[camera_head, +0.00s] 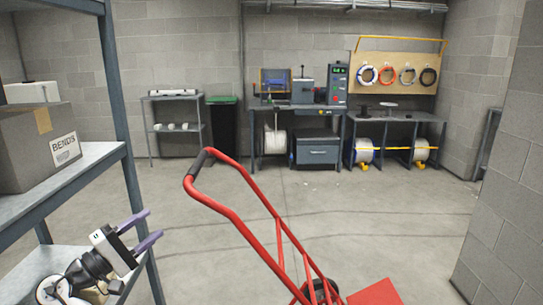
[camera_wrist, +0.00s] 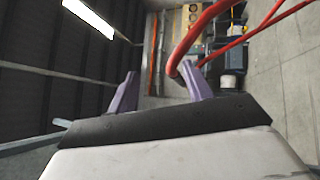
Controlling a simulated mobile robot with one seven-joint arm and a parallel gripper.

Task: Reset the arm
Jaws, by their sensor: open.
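My gripper (camera_head: 141,231) is at the lower left of the head view, beside the shelf rack (camera_head: 84,165). Its two purple fingers are spread apart, with nothing between them. In the wrist view my gripper (camera_wrist: 160,90) also shows open and empty. My arm is folded low at the left, in front of the rack's lower shelf. The rest of the arm is outside the head view.
A red hand truck (camera_head: 255,229) stands close ahead, its handle just right of my gripper. A cardboard box (camera_head: 38,147) sits on the rack. A workbench (camera_head: 292,107) and cable spools (camera_head: 365,150) line the back wall. A block wall (camera_head: 505,190) is at right. Mid-floor is clear.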

